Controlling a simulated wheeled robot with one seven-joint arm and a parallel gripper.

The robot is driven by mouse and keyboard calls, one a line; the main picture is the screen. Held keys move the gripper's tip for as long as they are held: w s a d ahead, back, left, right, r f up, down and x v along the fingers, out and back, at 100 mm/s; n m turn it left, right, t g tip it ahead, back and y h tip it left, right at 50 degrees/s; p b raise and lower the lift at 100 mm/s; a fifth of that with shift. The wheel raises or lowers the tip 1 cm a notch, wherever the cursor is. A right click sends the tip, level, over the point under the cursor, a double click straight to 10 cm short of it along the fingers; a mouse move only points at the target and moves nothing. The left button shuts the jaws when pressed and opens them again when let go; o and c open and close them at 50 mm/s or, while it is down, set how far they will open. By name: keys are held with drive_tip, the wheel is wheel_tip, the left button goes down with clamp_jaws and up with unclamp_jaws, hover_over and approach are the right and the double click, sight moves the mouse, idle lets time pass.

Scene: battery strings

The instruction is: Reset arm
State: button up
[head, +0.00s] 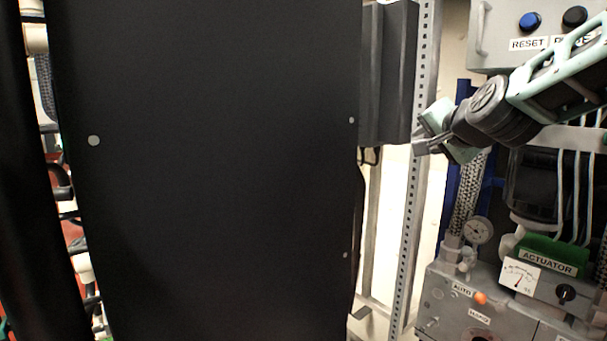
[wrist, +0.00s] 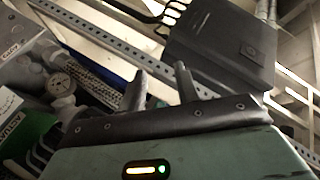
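My arm reaches in from the right edge of the head view. My gripper (head: 417,145) is at its end, pointing left, just right of a dark grey box-like part (head: 398,75) beside a metal post. In the wrist view, the two dark fingers of my gripper (wrist: 159,72) stand apart with nothing between them. A dark box with a small latch-like square (wrist: 220,45) lies beyond the fingertips, up and to the right. I cannot tell whether the gripper touches anything, but a gap seems to show.
A large black panel (head: 215,170) fills the head view's middle. A perforated metal post (head: 411,210) stands behind the gripper. At right are a grey box with a blue RESET button (head: 530,22), a pressure gauge (head: 478,230) and a green ACTUATOR block (head: 548,255) below the arm.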

drive_tip(key=s+d+f+n+g, duration=0.3)
drive_tip(key=s+f+g, duration=0.1)
drive_tip(key=s+f, duration=0.5)
drive_tip(key=s+d+f+n+g+h, duration=0.15)
drive_tip(key=s+f+n+g, duration=0.25)
drive_tip(key=s+f, duration=0.5)
drive_tip(key=s+d+f+n+g+y, duration=0.1)
drive_tip(key=s+d+f+n+g, duration=0.25)
drive_tip(key=s+f, duration=0.6)
drive_tip(key=s+a+r+n+g+p, duration=0.1)
drive_tip(key=s+a+r+n, duration=0.1)
drive_tip(key=s+a, duration=0.4)
drive_tip(key=s+a+r+n+g+p, duration=0.1)
drive_tip(key=s+a+n, duration=0.4)
drive_tip(key=a, duration=0.7)
wheel_tip(320, 180, up, 3)
drive_tip(key=shift+s+a+f+g+p, duration=0.15)
drive_tip(key=shift+s+a+g+p, duration=0.25)
drive_tip(key=shift+p, duration=0.3)
drive_tip(key=shift+w, duration=0.1)
